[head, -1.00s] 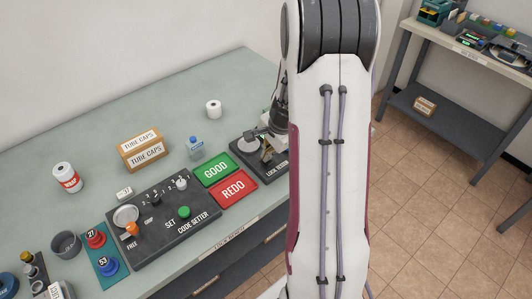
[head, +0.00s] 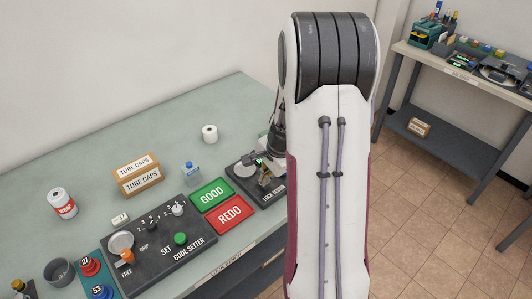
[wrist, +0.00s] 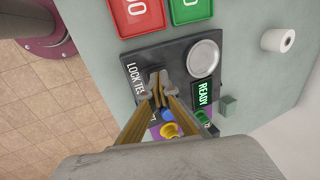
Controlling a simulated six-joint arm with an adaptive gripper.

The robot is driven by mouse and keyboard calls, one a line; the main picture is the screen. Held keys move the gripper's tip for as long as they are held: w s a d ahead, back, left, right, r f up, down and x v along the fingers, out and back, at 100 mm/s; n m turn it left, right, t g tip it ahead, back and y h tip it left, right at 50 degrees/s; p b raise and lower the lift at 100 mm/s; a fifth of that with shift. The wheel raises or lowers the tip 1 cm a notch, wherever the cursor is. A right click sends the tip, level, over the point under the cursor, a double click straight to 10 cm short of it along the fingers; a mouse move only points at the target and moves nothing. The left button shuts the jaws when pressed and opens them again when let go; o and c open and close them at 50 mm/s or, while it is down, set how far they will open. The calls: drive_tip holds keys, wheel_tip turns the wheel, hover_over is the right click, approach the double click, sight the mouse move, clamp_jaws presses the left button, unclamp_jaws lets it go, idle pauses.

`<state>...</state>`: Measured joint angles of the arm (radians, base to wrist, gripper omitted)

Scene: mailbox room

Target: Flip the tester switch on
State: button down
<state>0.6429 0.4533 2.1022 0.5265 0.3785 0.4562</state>
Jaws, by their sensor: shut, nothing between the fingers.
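The dark lock tester panel (head: 236,171) lies on the bench, partly hidden by my arm. In the wrist view the tester (wrist: 183,48) shows part of its label, a round silver disc (wrist: 204,58) and a green READY sign (wrist: 203,94). My gripper (wrist: 156,84) is shut and empty, its fingertips low over the tester beside the label. It also shows beside my arm in the head view (head: 251,157). The tester's switch is not clearly visible; the fingertips cover part of the panel. A blue part and a yellow knob-like part (wrist: 169,130) show beside the fingers.
Green GOOD (head: 211,193) and red REDO (head: 230,214) pads lie left of the tester.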

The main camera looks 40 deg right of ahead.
sight(266, 188)
wheel_tip(266, 188, up, 13)
drive_tip(key=shift+s, duration=0.2)
idle(0.5)
idle(0.6)
drive_tip(key=s+a+r+n+t, duration=0.1)
drive_tip(key=s+a+r+n, duration=0.4)
drive_tip(key=s+a+n, duration=0.4)
drive_tip(key=s+a+r+n+t, duration=0.1)
drive_tip(key=s+a+r+n, duration=0.4)
drive_tip(key=s+a+n, duration=0.4)
drive_tip(key=shift+s+a, duration=0.75)
drive_tip(key=shift+a, duration=3)
